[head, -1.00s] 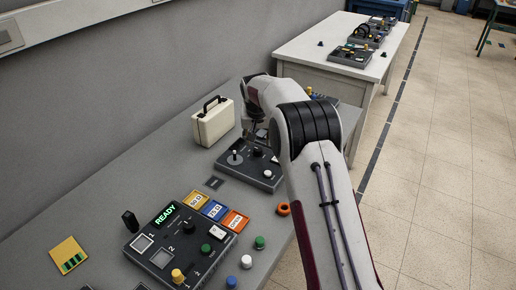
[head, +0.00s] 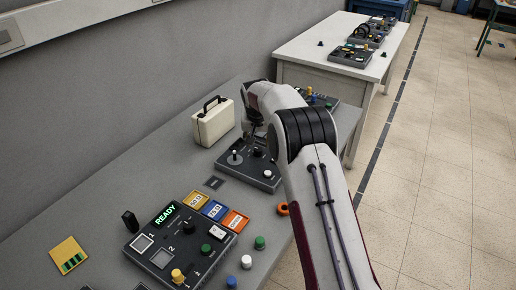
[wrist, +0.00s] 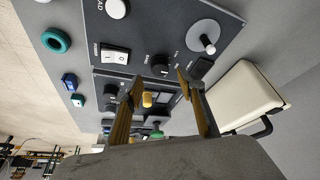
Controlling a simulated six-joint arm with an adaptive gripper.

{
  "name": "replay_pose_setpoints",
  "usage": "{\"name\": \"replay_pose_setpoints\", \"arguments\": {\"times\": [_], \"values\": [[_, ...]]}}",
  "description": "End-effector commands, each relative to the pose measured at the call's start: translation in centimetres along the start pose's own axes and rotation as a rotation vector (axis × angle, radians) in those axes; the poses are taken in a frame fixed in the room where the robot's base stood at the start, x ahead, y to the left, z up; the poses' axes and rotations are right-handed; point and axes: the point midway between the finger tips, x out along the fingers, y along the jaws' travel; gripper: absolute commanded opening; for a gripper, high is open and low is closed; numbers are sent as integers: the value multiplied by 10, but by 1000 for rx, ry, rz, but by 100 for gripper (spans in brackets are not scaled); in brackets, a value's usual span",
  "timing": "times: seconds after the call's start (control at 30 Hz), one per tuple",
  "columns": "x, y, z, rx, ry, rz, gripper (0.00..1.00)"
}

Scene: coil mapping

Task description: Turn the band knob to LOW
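A dark control box (head: 238,174) stands on the grey bench; it also shows in the wrist view (wrist: 140,25). It carries a black knob (wrist: 160,65) with a small pale mark, a lever on a grey disc (wrist: 203,34), a white knob (wrist: 117,8) and a white rocker switch (wrist: 114,55). The knob's lettering is too small to read, so I cannot confirm that it is the band knob. My gripper (wrist: 156,84) is open, its two tan fingers spread on either side of the black knob in the picture. I cannot tell whether they touch it. My arm partly hides the box in the head view.
A cream case (head: 213,121) stands close behind the box. A second panel with a green READY display (head: 165,214) is at the front, with coloured cards (head: 214,210) beside it. An orange ring (head: 282,209) and loose caps lie near the bench edge.

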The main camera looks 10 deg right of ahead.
Motion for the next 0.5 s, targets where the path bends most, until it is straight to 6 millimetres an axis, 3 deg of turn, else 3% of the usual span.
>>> {"name": "replay_pose_setpoints", "arguments": {"times": [0.3,0.5], "values": [[34,0,0,0,0,0,39],[46,0,0,0,1,0,39]]}}
